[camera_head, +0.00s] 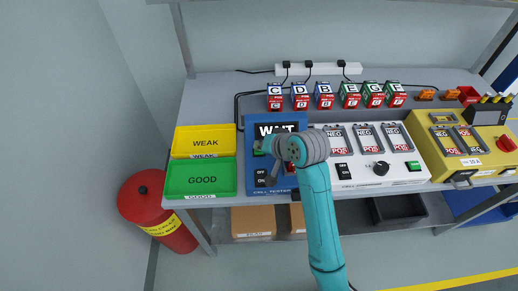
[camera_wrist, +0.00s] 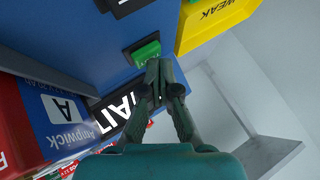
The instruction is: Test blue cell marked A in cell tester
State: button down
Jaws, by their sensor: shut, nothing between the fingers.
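The blue cell marked A (camera_wrist: 62,112) lies at the left of the wrist view, its label reading "Ampwick". A red part shows beside it. In the head view my arm hides it. The blue cell tester (camera_head: 291,120) stands on the bench, and its display (camera_head: 277,129) reads "WAIT". My gripper (camera_wrist: 153,73) is shut and empty, with its fingertips at the tester's green button (camera_wrist: 146,51). I cannot tell whether they touch it. The tester's OFF/ON switch (camera_head: 261,177) shows below the display.
The yellow WEAK tray (camera_head: 205,127) and green GOOD tray (camera_head: 174,182) are left of the tester. Several lettered cells (camera_head: 325,97) stand in a row behind. A white charger (camera_head: 345,182) and yellow machine (camera_head: 437,168) are to the right. A red bin (camera_head: 140,200) stands on the floor.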

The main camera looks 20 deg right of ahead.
jog(key=shift+r, duration=0.65)
jog(key=shift+r, duration=2.5)
